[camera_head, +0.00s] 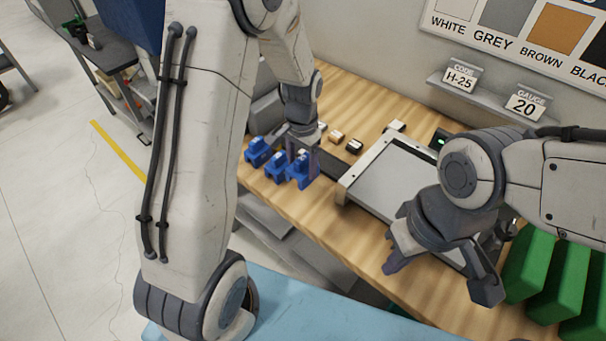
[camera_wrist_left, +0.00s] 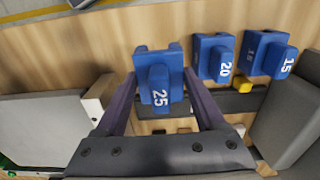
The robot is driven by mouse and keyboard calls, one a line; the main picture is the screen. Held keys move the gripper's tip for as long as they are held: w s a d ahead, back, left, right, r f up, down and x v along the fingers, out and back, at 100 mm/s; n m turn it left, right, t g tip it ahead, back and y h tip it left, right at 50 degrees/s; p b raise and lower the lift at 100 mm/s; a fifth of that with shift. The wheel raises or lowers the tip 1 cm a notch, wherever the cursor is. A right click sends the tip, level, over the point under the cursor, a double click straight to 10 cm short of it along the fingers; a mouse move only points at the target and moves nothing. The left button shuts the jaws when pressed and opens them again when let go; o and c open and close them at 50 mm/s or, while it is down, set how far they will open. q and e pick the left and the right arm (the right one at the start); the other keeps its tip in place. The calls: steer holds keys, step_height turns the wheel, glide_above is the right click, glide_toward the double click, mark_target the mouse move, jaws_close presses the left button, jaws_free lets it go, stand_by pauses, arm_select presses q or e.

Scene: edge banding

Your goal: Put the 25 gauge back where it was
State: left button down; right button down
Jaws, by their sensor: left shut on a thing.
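The 25 gauge (camera_wrist_left: 158,88) is a blue block with a white "25", between the fingers of my left gripper (camera_wrist_left: 163,106) in the left wrist view. My left gripper (camera_head: 303,168) is shut on it; in the head view that gauge (camera_head: 297,180) is the right end of a row of blue blocks. The 20 gauge (camera_wrist_left: 216,58) and the 15 gauge (camera_wrist_left: 272,58) sit beside it, apart from it. I cannot tell whether the 25 gauge touches the table. My right gripper (camera_head: 440,278) is open and empty, at the table's right part.
A grey panel in a frame (camera_head: 385,180) lies right of the gauges. Small blocks (camera_head: 337,136) lie behind them. Green blocks (camera_head: 560,275) stand at the right. The wooden table's front edge is close to the gauges.

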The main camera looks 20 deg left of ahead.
mark_target(303, 176)
arm_select(q)
step_height(303, 176, down, 4)
steer(key=shift+d+f+p, duration=0.1)
steer(key=shift+d+p, duration=0.05)
steer(key=shift+p, duration=0.25)
steer(key=shift+f, duration=0.35)
